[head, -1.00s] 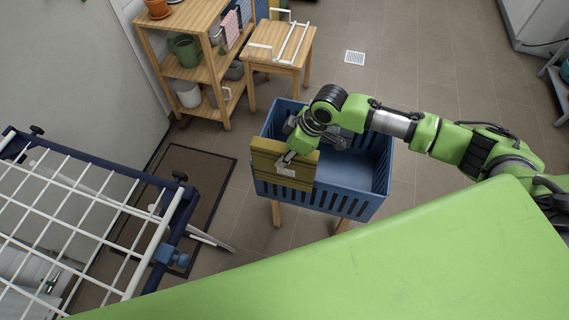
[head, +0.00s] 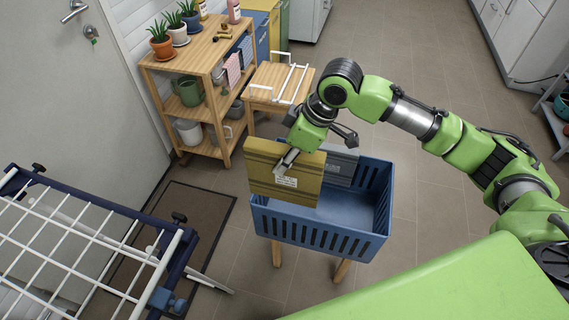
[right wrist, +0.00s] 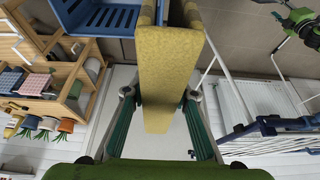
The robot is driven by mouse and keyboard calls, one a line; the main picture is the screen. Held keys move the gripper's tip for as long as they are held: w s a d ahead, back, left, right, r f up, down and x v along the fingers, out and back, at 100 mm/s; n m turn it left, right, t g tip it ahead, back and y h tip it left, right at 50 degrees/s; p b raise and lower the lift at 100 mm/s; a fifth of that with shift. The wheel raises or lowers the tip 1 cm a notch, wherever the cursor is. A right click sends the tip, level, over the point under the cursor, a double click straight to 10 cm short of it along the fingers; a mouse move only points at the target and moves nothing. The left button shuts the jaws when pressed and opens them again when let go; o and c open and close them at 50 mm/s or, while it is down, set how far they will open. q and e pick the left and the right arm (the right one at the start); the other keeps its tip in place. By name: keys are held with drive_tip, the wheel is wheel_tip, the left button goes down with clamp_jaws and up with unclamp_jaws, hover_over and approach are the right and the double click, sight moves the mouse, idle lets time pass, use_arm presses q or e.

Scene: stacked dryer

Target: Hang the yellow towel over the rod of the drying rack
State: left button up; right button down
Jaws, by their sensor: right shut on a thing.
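The folded yellow towel (head: 262,185) has a white label and hangs upright from my right gripper (head: 288,160), over the left end of the blue basket (head: 330,238). Its lower edge overlaps the basket's rim in the head view; whether they touch is unclear. In the right wrist view the towel (right wrist: 168,70) runs between the two fingers, which are shut on it. The drying rack (head: 95,235), with white bars and a dark blue end frame, stands at lower left, apart from the towel. My left gripper is not in view.
A grey cloth (head: 341,168) is in the basket, which stands on wooden legs. Behind are a wooden shelf (head: 205,60) with pots and a small wooden table (head: 262,75) with a white rail frame. A dark mat (head: 205,205) lies between rack and basket.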

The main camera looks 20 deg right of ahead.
sight(284, 175)
drive_tip(key=shift+f, duration=0.1)
idle(0.3)
drive_tip(key=shift+f+b, duration=0.45)
drive_tip(key=shift+f, duration=2.7)
